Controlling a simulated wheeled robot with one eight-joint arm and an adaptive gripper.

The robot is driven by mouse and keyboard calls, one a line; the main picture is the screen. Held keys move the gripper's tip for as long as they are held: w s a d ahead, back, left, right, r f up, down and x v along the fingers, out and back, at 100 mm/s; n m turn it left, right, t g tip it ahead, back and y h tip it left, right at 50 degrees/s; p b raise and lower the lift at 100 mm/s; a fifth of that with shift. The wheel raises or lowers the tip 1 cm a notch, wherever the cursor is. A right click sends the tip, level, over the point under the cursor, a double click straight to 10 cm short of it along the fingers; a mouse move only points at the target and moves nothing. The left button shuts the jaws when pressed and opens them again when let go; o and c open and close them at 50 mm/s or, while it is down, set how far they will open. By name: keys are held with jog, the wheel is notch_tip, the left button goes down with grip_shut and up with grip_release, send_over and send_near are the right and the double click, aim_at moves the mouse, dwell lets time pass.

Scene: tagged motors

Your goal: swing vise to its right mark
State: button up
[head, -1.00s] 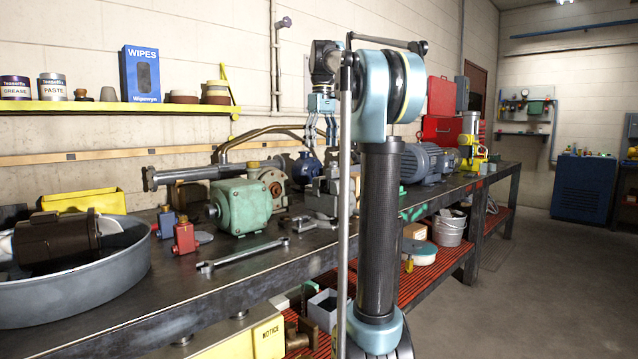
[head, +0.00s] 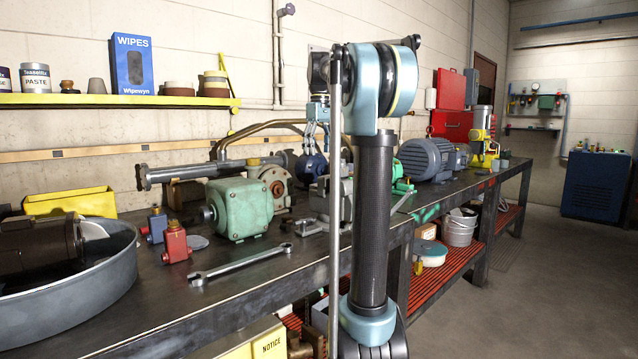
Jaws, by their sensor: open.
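The grey vise (head: 320,204) stands on the workbench, right of the green gearbox. My own arm covers much of it, so its jaws and the way it faces are hard to make out. My gripper (head: 316,143) hangs above and behind the vise in the picture, fingers pointing down and apart, with nothing seen between them. A dark blue rounded part (head: 310,168) shows just below the fingertips; I cannot tell whether they touch it. Green paint (head: 427,212) shows on the bench right of my arm; I cannot tell whether it is the right mark.
The green gearbox (head: 240,208), a wrench (head: 240,263) and small red (head: 175,243) and blue blocks lie left of the vise. A round grey pan (head: 95,290) fills the near left. A blue-grey motor (head: 428,160) stands farther right. The floor (head: 540,280) at right is clear.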

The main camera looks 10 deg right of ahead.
aim_at(315, 189)
notch_tip(315, 189, down, 11)
jog(key=shift+f, duration=0.15)
dwell(0.4)
jog(key=c, duration=1.5)
jog(key=shift+s+a+n, duration=0.1)
jog(key=shift+s+n, duration=0.05)
jog(key=shift+n, duration=0.15)
jog(key=shift+s+a+n, duration=0.45)
jog(key=shift+n, duration=0.65)
jog(key=shift+s+a+n, duration=0.25)
jog(key=shift+s+n, duration=0.1)
jog(key=shift+n, duration=0.4)
jog(key=shift+s+a+n, duration=0.25)
jog(key=shift+s+n, duration=0.05)
jog(key=shift+n, duration=0.45)
jog(key=shift+s, duration=0.1)
